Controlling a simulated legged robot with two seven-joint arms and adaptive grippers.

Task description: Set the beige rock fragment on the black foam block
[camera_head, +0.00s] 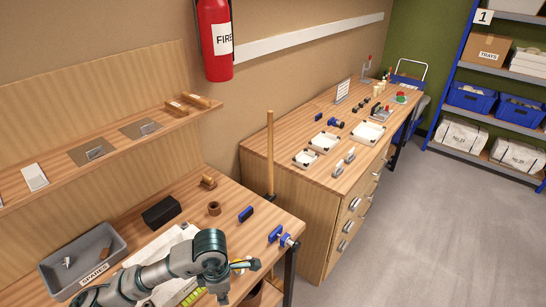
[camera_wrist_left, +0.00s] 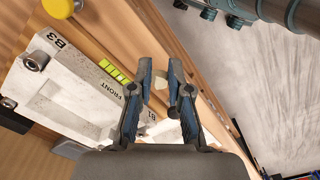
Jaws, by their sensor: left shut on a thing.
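My left gripper (camera_wrist_left: 163,84) is shut on a small beige piece, the rock fragment (camera_wrist_left: 176,102), which shows between its blue-padded fingers in the left wrist view. The fingers hide part of the fragment. In the head view my left arm reaches in from the bottom left, and its gripper (camera_head: 222,292) hangs over the front edge of the near bench, its fingers mostly hidden. The black foam block (camera_head: 161,212) sits on that bench, farther back and left of the gripper, with a bare top. My right gripper is out of view.
A brown cup (camera_head: 214,208) and blue-handled tool (camera_head: 246,214) stand right of the block.

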